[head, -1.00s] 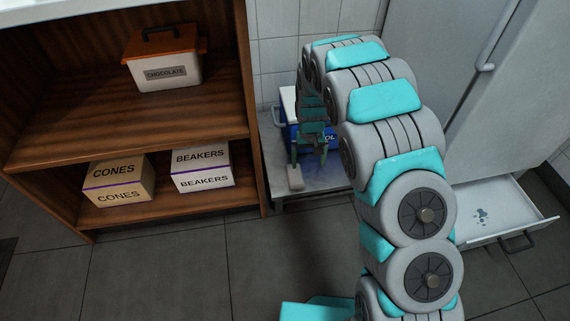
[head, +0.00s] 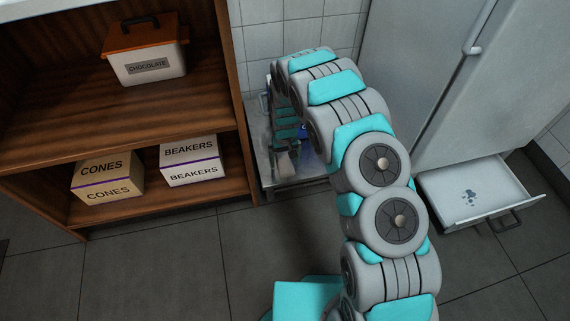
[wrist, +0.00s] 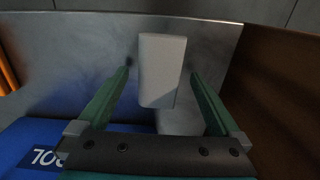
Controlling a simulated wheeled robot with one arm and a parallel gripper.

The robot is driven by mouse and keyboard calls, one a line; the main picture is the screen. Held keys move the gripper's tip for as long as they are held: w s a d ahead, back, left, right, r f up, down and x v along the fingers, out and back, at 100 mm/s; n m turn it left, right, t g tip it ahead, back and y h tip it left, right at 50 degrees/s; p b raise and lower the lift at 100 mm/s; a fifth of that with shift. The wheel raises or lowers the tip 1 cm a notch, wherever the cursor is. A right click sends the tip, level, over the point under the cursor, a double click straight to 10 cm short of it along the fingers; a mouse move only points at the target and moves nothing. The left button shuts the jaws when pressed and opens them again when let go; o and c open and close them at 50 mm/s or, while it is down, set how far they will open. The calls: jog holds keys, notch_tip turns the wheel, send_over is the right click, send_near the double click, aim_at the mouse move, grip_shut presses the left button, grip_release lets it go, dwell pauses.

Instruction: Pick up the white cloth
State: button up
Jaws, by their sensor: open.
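The white cloth (wrist: 162,68) shows in the wrist view as a pale, folded block on the grey metal table (wrist: 90,50). A second pale patch lies just below it, and I cannot tell if it belongs to the cloth. My gripper (wrist: 159,74) is open, with one green finger on each side of the cloth and visible gaps to both. I cannot tell the height of the fingertips over the table. In the head view my gripper (head: 284,148) is over the table, with a small pale part of the cloth (head: 284,166) showing below it.
A blue box (wrist: 40,140) stands close beside my gripper, mostly hidden behind my arm in the head view. The wooden shelf (head: 247,130) is left of the table. An open drawer (head: 480,195) with dark marks juts out at the right.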

aim_at(285, 163)
jog(key=shift+f, duration=0.35)
jog(key=c, duration=1.4)
jog(key=shift+o, duration=0.2)
jog(key=shift+r, duration=0.1)
jog(key=shift+w+r, duration=0.1)
jog(key=shift+r, duration=0.75)
jog(key=shift+s+r, duration=0.25)
jog(key=shift+r, duration=0.7)
jog(key=s+d+r, duration=0.1)
jog(key=s+d, duration=0.2)
jog(key=s, duration=1.2)
jog(key=shift+s+r, duration=0.15)
jog(key=shift+s, duration=0.05)
jog(key=shift+d, duration=0.1)
